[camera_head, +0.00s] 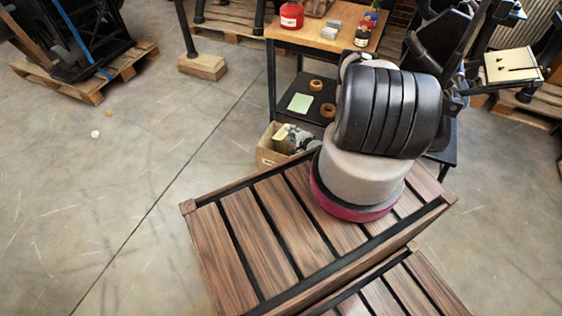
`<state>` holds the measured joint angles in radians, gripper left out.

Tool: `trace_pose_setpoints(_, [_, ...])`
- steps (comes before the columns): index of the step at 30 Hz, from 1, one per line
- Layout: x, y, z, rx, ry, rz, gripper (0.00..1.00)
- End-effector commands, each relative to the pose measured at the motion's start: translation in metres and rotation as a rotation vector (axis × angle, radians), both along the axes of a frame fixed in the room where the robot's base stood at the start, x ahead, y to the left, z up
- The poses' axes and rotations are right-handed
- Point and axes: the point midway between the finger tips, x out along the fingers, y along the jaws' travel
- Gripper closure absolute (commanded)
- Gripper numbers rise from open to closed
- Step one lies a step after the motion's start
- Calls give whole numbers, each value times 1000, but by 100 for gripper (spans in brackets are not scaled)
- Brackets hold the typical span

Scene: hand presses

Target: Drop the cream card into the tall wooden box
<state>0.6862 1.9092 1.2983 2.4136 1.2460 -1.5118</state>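A flat cream panel (512,64) with dark bits on it shows at the upper right, among black machine parts. I cannot tell whether it is the cream card or part of a press. I see no tall wooden box that I can be sure of. My gripper does not show clearly; only thick parts of my own arm fill the middle right and hide what lies behind them.
A wooden-topped bench (325,35) at the top holds a red tin (291,16) and small items. Its lower shelf has a pale green sheet (300,103) and brown rings. A cardboard box (268,156) stands beside it. A pallet (125,75) lies upper left. The left floor is mostly clear.

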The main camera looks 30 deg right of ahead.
Motion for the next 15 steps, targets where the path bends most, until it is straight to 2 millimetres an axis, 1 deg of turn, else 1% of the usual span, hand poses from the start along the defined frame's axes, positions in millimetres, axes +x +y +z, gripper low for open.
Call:
trace_pose_setpoints(2, [-4,-1,1,1,1,-1,70])
trace_pose_setpoints(5, [-15,-2,6,2,1,-3,70])
trace_pose_setpoints(15, [-84,-6,32,3,1,-4,70])
